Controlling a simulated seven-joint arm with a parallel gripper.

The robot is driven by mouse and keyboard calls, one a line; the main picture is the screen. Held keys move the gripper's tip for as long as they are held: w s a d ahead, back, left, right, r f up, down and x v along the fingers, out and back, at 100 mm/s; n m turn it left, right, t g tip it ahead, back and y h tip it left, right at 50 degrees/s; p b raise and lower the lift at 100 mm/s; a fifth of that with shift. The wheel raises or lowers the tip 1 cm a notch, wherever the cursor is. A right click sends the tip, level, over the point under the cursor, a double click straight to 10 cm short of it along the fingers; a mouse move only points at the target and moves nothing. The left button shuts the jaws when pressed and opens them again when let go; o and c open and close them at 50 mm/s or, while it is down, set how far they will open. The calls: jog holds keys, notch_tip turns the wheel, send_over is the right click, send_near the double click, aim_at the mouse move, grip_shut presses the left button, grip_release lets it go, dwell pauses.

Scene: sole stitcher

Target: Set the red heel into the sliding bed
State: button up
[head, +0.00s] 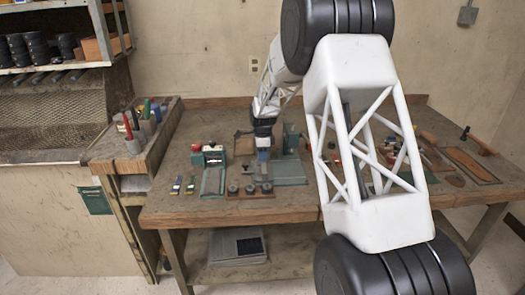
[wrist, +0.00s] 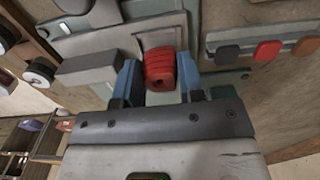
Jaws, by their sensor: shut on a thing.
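The red heel (wrist: 161,70) is a ribbed block between the two blue fingers of my gripper (wrist: 158,84) in the wrist view. The fingers are shut on its sides. In the head view my gripper (head: 263,157) is low over the middle of the bench; the heel cannot be made out there. In the wrist view a grey fixture with a notch (wrist: 158,38) lies just beyond the heel. I cannot tell whether the heel touches it, or which part is the sliding bed. A green plate (head: 290,173) lies right of my gripper in the head view.
A wooden strip with dark round knobs (head: 250,189) lies in front of my gripper. Grey, red (wrist: 268,51) and orange pieces sit in a row at right in the wrist view. A tool box (head: 135,130) stands left. My arm hides part of the bench's right side.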

jog(key=shift+f, duration=0.4)
jog(key=shift+f, duration=0.55)
dwell(1.7)
jog(key=o, duration=0.6)
jog(key=shift+o, duration=0.2)
jog(key=shift+r, duration=5.5)
